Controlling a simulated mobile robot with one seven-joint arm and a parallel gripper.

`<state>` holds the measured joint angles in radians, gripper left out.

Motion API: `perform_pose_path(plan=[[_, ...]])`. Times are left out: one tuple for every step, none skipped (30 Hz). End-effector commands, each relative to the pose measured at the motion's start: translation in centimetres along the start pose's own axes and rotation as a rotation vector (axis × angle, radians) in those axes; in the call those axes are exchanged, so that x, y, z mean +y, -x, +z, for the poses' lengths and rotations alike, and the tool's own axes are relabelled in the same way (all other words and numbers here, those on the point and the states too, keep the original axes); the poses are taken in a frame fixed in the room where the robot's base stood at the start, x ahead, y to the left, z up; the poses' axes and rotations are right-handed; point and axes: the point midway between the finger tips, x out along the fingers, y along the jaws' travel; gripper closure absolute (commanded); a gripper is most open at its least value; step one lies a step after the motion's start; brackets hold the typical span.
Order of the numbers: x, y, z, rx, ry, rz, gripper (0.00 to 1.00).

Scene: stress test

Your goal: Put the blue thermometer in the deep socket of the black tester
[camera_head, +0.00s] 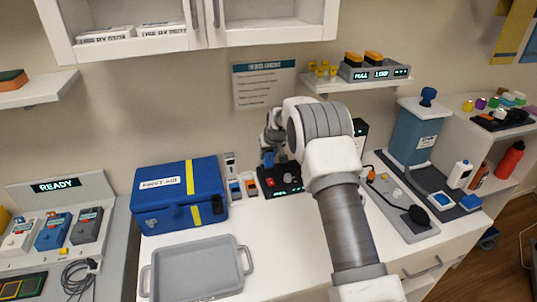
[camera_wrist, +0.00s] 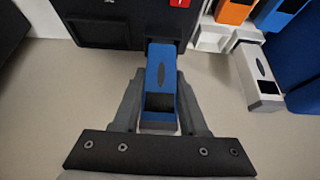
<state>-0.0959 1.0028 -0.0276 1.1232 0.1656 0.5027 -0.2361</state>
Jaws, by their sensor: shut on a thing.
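The blue thermometer (camera_wrist: 161,65), with a dark panel and a grey end, is between the fingers of my gripper (camera_wrist: 160,88) in the wrist view. My gripper is shut on it. Its far end meets the edge of the black tester (camera_wrist: 105,28); I cannot tell whether it is inside a socket. In the head view the black tester (camera_head: 285,181), with red marks on its face, stands on the white counter. My gripper (camera_head: 270,160) is just above its back left part, with the blue thermometer (camera_head: 268,156) partly visible. My arm hides the tester's right side, and the sockets are not clear.
Left of the tester are an orange device (camera_wrist: 236,11), another blue device (camera_wrist: 281,12) and a grey device (camera_wrist: 259,76). A blue first aid box (camera_head: 180,196) stands farther left. A grey tray (camera_head: 197,268) lies in front, and a grey board (camera_head: 397,207) lies right of my arm.

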Motion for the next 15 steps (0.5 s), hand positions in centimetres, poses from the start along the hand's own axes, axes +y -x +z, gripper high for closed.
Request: perform_pose_path(plan=[[0.0,0.02,-0.02,0.0,0.0,0.0,1.0],[-0.01,0.02,-0.03,0.001,0.0,0.0,1.0],[-0.01,0.02,-0.03,0.001,0.0,0.0,1.0],[-0.01,0.02,-0.03,0.001,0.0,0.0,0.56],[-0.01,0.02,-0.03,0.001,0.0,0.0,0.51],[-0.01,0.02,-0.03,0.0,0.0,0.0,0.44],[-0.01,0.02,-0.03,0.0,0.0,0.0,0.38],[-0.01,0.02,-0.03,0.0,0.0,0.0,0.33],[-0.01,0.02,-0.03,0.0,0.0,0.0,0.26],[-0.01,0.02,-0.03,0.0,0.0,0.0,0.23],[-0.01,0.02,-0.03,0.0,0.0,0.0,0.23],[-0.01,0.02,-0.02,0.0,0.0,0.0,0.23],[-0.01,0.02,-0.02,0.0,0.0,0.0,0.23],[-0.01,0.02,-0.02,0.0,0.0,0.0,0.23],[-0.01,0.02,-0.02,0.0,0.0,0.0,0.23]])
